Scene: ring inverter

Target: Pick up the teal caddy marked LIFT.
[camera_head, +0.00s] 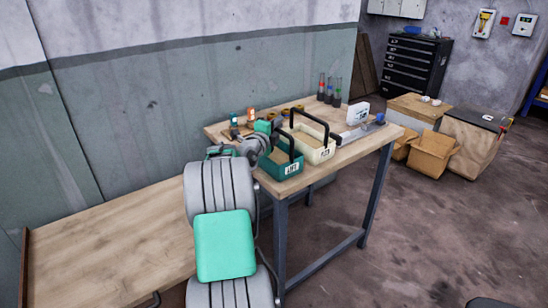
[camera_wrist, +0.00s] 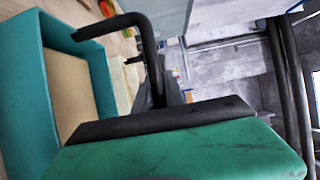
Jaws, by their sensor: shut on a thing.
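The teal caddy (camera_head: 291,170) marked LIFT is upright at the table's near edge, its label facing the head camera. I cannot tell whether its base touches the tabletop. Its black handle (camera_head: 291,145) rises over it. My gripper (camera_head: 275,126) is at the top of this handle and shut on it. In the wrist view the caddy (camera_wrist: 30,85) fills the left side with its tan inside, and the handle (camera_wrist: 148,50) runs behind the green finger with a black pad (camera_wrist: 165,122). The other finger is hidden there.
A cream caddy (camera_head: 322,155) with a black handle stands close beside the teal one. Behind are several tubes (camera_head: 329,90) and a white display box (camera_head: 358,113) on the workbench (camera_head: 350,151). A lower wooden bench (camera_head: 110,240) at left is bare.

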